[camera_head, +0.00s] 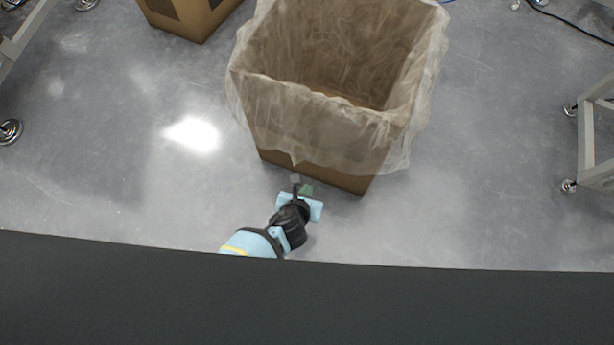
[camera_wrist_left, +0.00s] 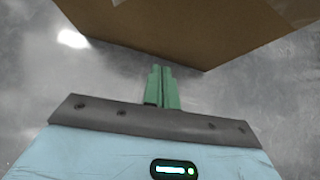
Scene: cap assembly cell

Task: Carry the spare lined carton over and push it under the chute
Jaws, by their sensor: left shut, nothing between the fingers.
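A brown carton (camera_head: 310,165) with a clear plastic liner (camera_head: 340,125) folded over its rim stands upright on the floor. It looks empty inside. My left gripper (camera_head: 298,182) is at the lower edge of the carton's near side, shut and empty. In the left wrist view the green fingers (camera_wrist_left: 162,85) are together, just short of the carton's bottom edge (camera_wrist_left: 190,40). I cannot tell whether they touch it. My right gripper is not in view. No chute can be made out.
Another brown carton (camera_head: 190,18) is partly visible at the top left. Metal frames on feet stand at the left (camera_head: 15,45) and right (camera_head: 598,145). A dark cable (camera_head: 570,22) lies at the top right. The grey floor is clear on both sides of the lined carton.

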